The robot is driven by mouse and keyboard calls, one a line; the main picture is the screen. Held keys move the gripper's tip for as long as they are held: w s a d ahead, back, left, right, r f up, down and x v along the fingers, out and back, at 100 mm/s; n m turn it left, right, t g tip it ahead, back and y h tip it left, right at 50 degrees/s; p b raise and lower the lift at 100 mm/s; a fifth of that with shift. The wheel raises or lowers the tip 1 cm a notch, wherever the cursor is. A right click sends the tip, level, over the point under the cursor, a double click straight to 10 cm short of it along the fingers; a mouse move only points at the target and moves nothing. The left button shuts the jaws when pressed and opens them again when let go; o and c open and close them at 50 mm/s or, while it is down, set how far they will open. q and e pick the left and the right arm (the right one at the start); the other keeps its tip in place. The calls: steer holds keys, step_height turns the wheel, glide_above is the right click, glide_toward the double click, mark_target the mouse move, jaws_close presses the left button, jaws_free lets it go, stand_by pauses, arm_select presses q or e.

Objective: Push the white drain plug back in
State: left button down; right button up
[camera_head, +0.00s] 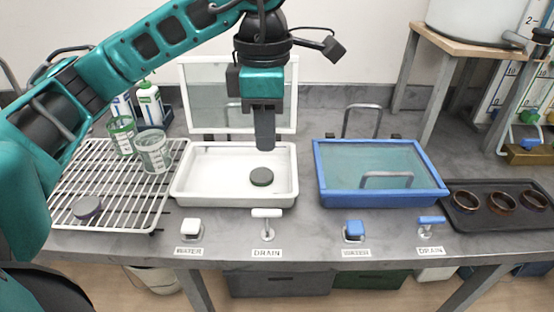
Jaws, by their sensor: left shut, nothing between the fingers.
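The white drain plug (267,213) is a white T-shaped handle on a metal stem, at the front edge of the counter above a DRAIN label. It stands in front of the white basin (185,188). My left gripper (265,147) points straight down over the back part of the basin, behind and above the plug and apart from it. Its fingers are shut with nothing between them. The lower end of the plug's stem is small and hard to make out. My right gripper is not in view.
A dark round disc (262,176) lies in the basin. A white WATER knob (191,227) is left of the plug. Right stand a blue-lidded basin (318,172), a blue WATER knob (354,229) and a blue DRAIN handle (432,220). A wire rack (75,165) holds cups at left.

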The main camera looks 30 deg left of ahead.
arm_select(q)
glide_toward(266, 211)
step_height(266, 211, down, 6)
steer(key=shift+w+r+b, duration=0.15)
steer(key=shift+r+b, duration=0.1)
steer(key=shift+b, duration=0.1)
steer(key=shift+f, duration=0.7)
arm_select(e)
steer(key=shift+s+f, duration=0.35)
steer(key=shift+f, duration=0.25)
arm_select(q)
step_height(266, 211, down, 4)
steer(key=b, duration=0.3)
steer(key=shift+r+b, duration=0.2)
steer(key=shift+b, duration=0.2)
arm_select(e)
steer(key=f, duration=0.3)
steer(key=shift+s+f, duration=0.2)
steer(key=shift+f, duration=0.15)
arm_select(q)
steer(key=shift+r, duration=0.1)
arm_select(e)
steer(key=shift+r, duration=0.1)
